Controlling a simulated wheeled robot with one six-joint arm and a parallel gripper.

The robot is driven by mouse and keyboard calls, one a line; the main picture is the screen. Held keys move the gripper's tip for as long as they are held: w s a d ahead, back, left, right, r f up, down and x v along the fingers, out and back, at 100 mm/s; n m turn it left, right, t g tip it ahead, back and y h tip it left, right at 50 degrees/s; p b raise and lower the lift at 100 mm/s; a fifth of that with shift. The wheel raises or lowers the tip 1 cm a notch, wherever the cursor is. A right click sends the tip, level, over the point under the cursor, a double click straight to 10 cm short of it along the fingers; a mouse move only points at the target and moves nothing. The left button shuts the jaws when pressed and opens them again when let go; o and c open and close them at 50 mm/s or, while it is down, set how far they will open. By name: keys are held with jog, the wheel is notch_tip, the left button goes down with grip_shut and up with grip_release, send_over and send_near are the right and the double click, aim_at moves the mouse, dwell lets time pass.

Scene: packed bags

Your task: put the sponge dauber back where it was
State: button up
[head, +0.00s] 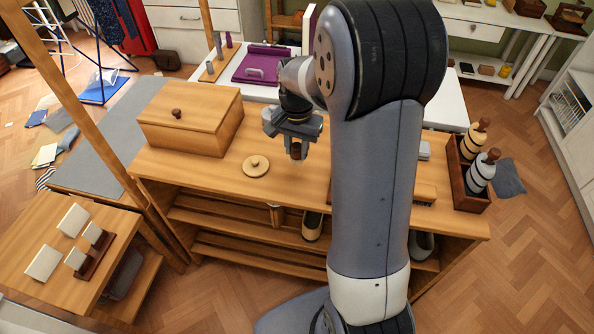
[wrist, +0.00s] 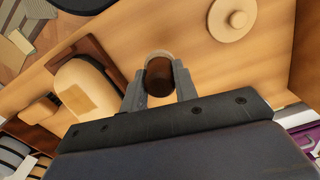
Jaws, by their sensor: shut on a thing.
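My gripper (head: 292,140) is above the wooden bench (head: 225,190), pointing down. It is shut on a small dark brown cylindrical thing, which I take to be the sponge dauber (head: 296,153). In the wrist view the dauber (wrist: 159,76) sits between the two fingertips, with a paler rim around its far end. Its lower end is partly hidden, so I cannot tell whether it touches the bench. A round, pale wooden disc with a knob (head: 256,166) lies on the bench to the left of my gripper; it also shows in the wrist view (wrist: 229,19).
A lidded wooden box (head: 190,118) stands at the bench's left. A dark caddy (head: 467,199) with striped bottles stands at its right end. The wrist view shows a cream-coloured block (wrist: 84,86) by a dark brown tray edge (wrist: 103,58). Bare bench lies around the disc.

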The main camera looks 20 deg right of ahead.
aim_at(297, 145)
jog(key=shift+f, duration=3.3)
jog(key=shift+f, duration=0.1)
jog(key=o, duration=0.9)
jog(key=shift+o, duration=0.2)
notch_tip(297, 145, up, 12)
jog(key=shift+r, duration=0.15)
